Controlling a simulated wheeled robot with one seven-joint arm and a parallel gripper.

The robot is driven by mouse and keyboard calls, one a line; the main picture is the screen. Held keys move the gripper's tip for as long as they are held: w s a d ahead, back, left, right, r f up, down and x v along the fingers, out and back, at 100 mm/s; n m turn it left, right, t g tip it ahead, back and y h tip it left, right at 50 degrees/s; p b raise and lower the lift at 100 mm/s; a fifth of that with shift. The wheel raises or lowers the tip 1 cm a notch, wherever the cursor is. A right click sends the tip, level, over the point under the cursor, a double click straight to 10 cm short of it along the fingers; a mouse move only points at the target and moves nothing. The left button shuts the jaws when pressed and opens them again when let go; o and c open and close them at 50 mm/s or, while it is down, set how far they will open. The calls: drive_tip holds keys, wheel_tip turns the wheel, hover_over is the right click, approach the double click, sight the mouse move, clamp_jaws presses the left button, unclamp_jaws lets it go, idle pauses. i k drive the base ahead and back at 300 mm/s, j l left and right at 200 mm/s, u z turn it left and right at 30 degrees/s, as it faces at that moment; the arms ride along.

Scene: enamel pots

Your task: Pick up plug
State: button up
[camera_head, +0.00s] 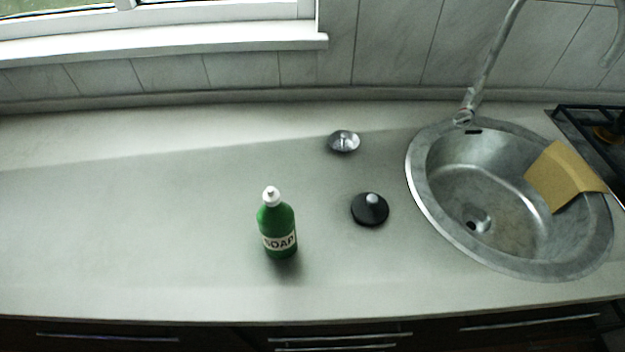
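Two small round objects that look like plugs lie on the pale countertop (150,225), left of the sink. One is a black disc-shaped plug (370,213) with a light grey knob on top, close to the sink's left rim. The other is a shiny metal plug or strainer (344,142) with a small upright stem, farther back. Both are fully visible, and they lie apart from each other. I cannot tell which one is the task's plug. My gripper is not in view.
A green soap bottle (277,230) stands upright left of the black plug. The round metal sink (417,165) has a tan cloth or sponge (562,177) over its right side and a tap (480,80) behind. The counter's left side is clear. Drawers run below the front edge.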

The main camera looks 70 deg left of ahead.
sight(368, 208)
drive_tip(key=u, duration=1.35)
drive_tip(key=i+l, duration=0.1)
drive_tip(key=l, duration=0.3)
drive_tip(key=i+l+u, duration=0.1)
drive_tip(key=l, duration=0.35)
drive_tip(key=i+l, duration=0.1)
drive_tip(key=l, duration=0.7)
drive_tip(key=i+u, duration=0.05)
drive_tip(key=i, duration=0.05)
